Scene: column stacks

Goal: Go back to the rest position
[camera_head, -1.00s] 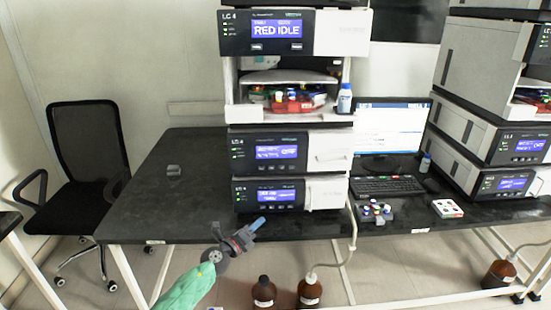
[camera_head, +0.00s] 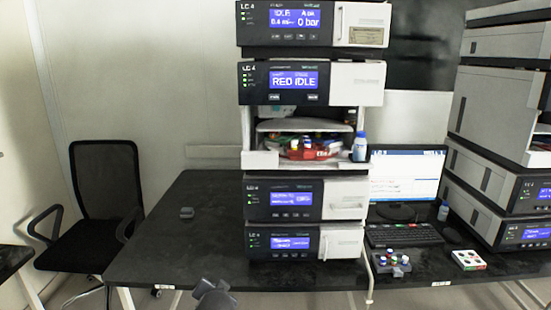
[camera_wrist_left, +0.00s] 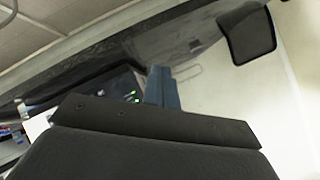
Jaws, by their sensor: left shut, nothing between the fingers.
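In the left wrist view, the blue fingers of my left gripper (camera_wrist_left: 162,86) stick up past the dark gripper body and lie close together. They are shut with nothing between them. In the head view, only a dark grey part of my left arm's end shows at the bottom edge, in front of the black bench (camera_head: 190,240). It stands apart from the stack of LC modules (camera_head: 345,205). My right gripper is in neither view.
A second instrument stack (camera_head: 485,135) stands at the right. A monitor (camera_head: 408,175), a keyboard (camera_head: 402,235), a vial rack (camera_head: 392,264) and a small white box (camera_head: 469,260) are on the bench. A black chair (camera_head: 105,190) is at the left. The bench's left part is mostly clear.

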